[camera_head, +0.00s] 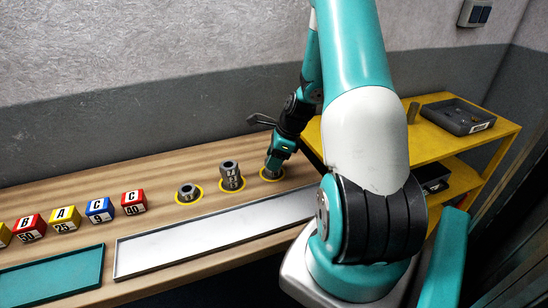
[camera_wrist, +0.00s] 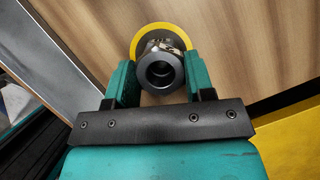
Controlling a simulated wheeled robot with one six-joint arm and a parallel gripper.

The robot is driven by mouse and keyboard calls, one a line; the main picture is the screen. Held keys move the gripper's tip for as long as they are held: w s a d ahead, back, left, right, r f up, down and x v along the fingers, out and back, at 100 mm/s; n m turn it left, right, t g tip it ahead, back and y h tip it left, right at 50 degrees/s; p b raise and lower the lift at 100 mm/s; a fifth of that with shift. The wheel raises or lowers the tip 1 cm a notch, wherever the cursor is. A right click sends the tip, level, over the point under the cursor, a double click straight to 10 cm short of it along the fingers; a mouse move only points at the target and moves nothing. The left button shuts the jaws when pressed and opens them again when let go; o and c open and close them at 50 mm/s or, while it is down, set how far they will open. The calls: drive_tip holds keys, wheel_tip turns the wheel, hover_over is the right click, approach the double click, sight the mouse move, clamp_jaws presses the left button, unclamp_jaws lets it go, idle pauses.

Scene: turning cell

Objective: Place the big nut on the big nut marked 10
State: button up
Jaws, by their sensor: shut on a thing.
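My gripper (camera_head: 275,158) is low over the right-hand yellow ring (camera_head: 272,178) on the wooden bench. In the wrist view my gripper (camera_wrist: 160,88) has its two fingers on either side of a dark grey nut (camera_wrist: 142,70) with a round hole, and is shut on it. A lighter metal edge shows behind this nut; I cannot tell whether it touches what is below. A stack of grey nuts (camera_head: 231,176) with white markings stands on the middle ring. A single low nut (camera_head: 188,192) is on the left ring. I cannot read a 10 on any nut.
Coloured lettered cubes (camera_head: 100,210) stand in a row at the left. A long grey tray (camera_head: 215,234) and a teal tray (camera_head: 52,276) lie along the front. A yellow shelf (camera_head: 440,150) with a dark bin (camera_head: 458,115) stands at the right. The wall is close behind.

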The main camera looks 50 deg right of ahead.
drive_tip(key=shift+f, duration=0.1)
drive_tip(key=o, duration=1)
drive_tip(key=shift+o, duration=0.2)
